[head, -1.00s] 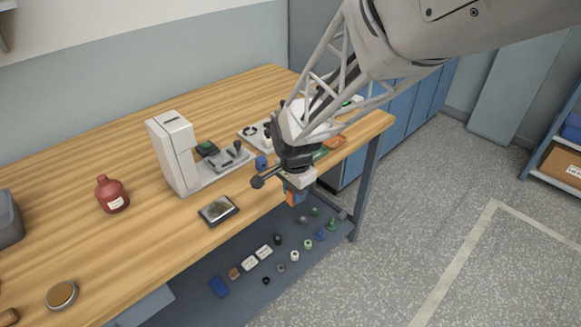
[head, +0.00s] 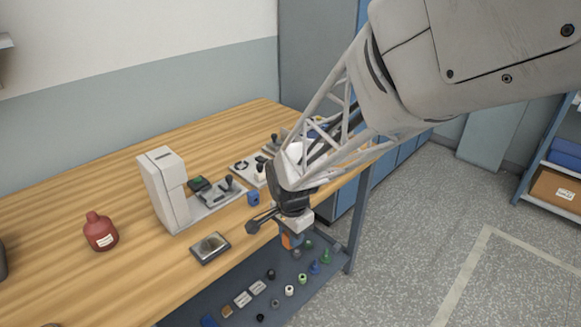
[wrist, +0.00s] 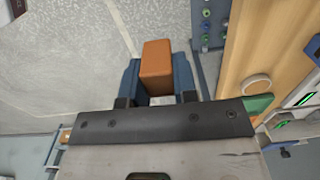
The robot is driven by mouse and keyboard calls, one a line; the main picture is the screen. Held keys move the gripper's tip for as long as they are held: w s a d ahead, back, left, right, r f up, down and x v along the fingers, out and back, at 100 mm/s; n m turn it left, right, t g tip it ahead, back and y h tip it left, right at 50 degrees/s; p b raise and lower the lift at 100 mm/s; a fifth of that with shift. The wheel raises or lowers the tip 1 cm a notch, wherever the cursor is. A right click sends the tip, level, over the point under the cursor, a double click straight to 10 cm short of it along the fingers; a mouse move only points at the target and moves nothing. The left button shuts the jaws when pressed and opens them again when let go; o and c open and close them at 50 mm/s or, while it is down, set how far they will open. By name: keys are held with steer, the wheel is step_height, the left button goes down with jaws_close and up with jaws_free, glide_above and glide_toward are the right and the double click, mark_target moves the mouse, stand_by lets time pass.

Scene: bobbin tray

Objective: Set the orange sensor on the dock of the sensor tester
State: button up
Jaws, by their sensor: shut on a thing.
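The orange sensor (wrist: 157,66) is an orange block between the two blue fingers of my gripper (wrist: 158,82) in the wrist view. The gripper is shut on it. In the head view my gripper (head: 291,241) hangs just off the bench's front edge with the orange sensor (head: 287,241) low in it, over the floor side. A white upright machine (head: 163,190) with a low base and a clamp lever stands left of the gripper. I cannot tell for sure which device is the sensor tester, and its dock is not clearly visible. My arm hides part of the bench's right end.
A dark-framed square plate (head: 210,248) and a small blue block (head: 253,198) lie near the front edge. A red bottle (head: 101,232) stands at left. The lower shelf (head: 268,312) holds several small parts. The wrist view shows a device with green lights (wrist: 304,99) at right.

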steer(key=w+d+r+n, duration=0.3)
steer(key=w+d, duration=0.1)
steer(key=w, duration=0.8)
steer(key=w+d+r+n, duration=0.2)
steer(key=w+d+r, duration=0.2)
steer(key=w, duration=0.8)
steer(key=w+d+r+n, duration=0.3)
steer(key=w+d, duration=0.1)
steer(key=w, duration=0.8)
steer(key=m, duration=0.7)
glide_above(242, 166)
step_height(242, 166, down, 9)
steer(key=shift+r, duration=0.1)
steer(key=shift+d+f, duration=0.1)
steer(key=shift+f, duration=0.1)
steer(key=shift+f, duration=1.1)
steer(key=shift+f, duration=0.9)
